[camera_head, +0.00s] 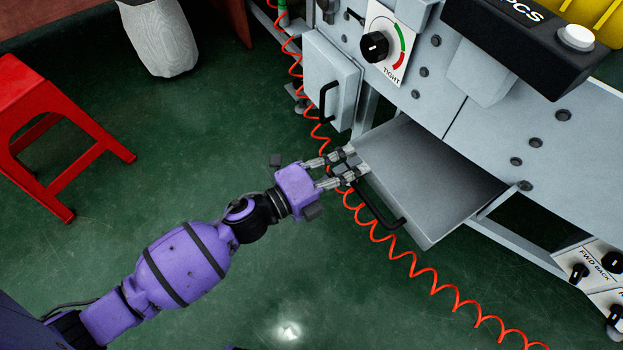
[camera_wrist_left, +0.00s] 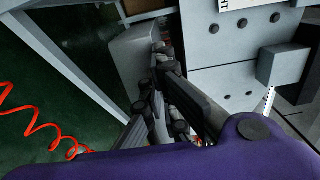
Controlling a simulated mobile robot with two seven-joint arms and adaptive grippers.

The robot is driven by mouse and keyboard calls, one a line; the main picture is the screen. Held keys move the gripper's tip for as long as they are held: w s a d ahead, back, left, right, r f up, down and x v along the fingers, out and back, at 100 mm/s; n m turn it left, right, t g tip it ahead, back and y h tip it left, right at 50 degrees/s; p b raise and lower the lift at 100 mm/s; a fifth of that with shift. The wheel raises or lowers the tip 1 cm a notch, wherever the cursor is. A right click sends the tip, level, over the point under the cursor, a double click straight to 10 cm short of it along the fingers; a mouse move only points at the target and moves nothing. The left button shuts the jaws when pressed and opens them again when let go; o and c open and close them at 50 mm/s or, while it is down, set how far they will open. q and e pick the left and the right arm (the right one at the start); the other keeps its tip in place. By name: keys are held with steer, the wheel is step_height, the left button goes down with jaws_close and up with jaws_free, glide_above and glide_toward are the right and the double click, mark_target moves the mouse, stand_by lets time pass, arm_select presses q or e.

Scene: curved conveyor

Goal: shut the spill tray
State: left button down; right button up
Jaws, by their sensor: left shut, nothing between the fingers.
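The spill tray (camera_head: 430,180) is a flat grey drawer that stands out from the conveyor's side in the head view. A black bar handle (camera_head: 378,208) runs along its front. My left gripper (camera_head: 350,164) is shut and empty, with its fingertips at the tray's front edge near the upper-left end of the handle. I cannot tell whether the fingertips touch the tray. In the left wrist view the gripper's dark fingers (camera_wrist_left: 168,95) reach toward a grey panel and hide part of what lies behind them. My right gripper is not in view.
A coiled red hose (camera_head: 425,272) hangs across the floor in front of the tray. A grey box with a black handle (camera_head: 332,85) is beside the tray, below the TIGHT dial (camera_head: 374,46). A red stool (camera_head: 40,130) stands at left. The green floor between is clear.

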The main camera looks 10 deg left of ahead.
mark_target(398, 146)
arm_select(q)
steer(key=x, duration=1.4)
steer(key=shift+w+d, duration=0.3)
steer(key=shift+w, duration=0.05)
steer(key=shift+r, duration=0.1)
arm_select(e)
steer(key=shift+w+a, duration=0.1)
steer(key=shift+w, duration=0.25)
arm_select(q)
steer(key=shift+a, duration=0.1)
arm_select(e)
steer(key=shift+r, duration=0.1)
